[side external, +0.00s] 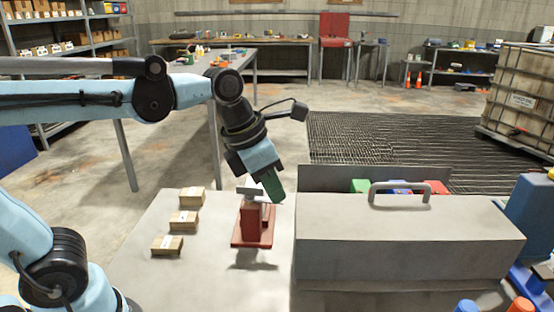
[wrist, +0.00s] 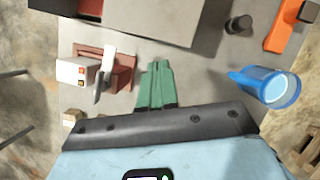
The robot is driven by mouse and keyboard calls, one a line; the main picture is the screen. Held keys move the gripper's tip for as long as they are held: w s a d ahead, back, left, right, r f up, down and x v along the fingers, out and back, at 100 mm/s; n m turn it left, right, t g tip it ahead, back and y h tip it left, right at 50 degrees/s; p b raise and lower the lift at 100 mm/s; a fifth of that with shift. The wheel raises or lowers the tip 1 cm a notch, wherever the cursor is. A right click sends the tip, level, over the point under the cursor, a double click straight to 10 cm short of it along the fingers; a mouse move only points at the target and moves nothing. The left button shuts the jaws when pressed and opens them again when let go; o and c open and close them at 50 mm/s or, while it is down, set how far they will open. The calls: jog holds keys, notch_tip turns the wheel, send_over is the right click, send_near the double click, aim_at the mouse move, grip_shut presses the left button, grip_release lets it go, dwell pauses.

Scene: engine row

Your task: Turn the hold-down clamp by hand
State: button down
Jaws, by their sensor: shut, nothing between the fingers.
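The hold-down clamp (side external: 255,222) has a red base plate, a red upright block and a grey bar on top. It stands on the grey bench top. In the wrist view the clamp (wrist: 122,73) is left of my fingers, with its grey bar (wrist: 104,75) pointing up the picture and a pale block face beside it. My gripper (side external: 276,197) has green fingers, shut and empty. They point down close by the clamp's upper right in the side view. In the wrist view my gripper (wrist: 158,66) shows a gap to the grey bar. Contact with the clamp is not visible.
Several small cardboard boxes (side external: 184,220) lie left of the clamp. A grey toolbox (side external: 400,235) with a handle stands close on the right. A blue cup (wrist: 270,86), a dark cylinder (wrist: 239,25) and an orange part (wrist: 285,25) show in the wrist view.

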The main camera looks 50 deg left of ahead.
aim_at(250, 187)
jog(key=c, duration=1.8)
grip_release()
jog(key=shift+s+d+r, duration=0.15)
jog(key=shift+s+r, duration=0.05)
jog(key=shift+r, duration=0.35)
jog(key=o, duration=0.3)
jog(key=shift+w+a+r, duration=0.15)
jog(key=shift+a+r, duration=0.05)
jog(key=shift+r, duration=0.05)
jog(key=shift+o, duration=1.2)
jog(key=w+a+r+m+g, duration=0.1)
jog(key=a+r+m+g, duration=0.1)
jog(key=a, duration=0.3)
jog(key=w+a+r+m+g+y, duration=0.1)
jog(key=w+a+r+m+g, duration=0.1)
jog(key=a, duration=0.4)
jog(key=shift+w+a+r+m+y, duration=0.15)
jog(key=shift+r+m+y, duration=0.2)
jog(key=shift+m, duration=0.45)
notch_tip(250, 187, down, 12)
grip_shut()
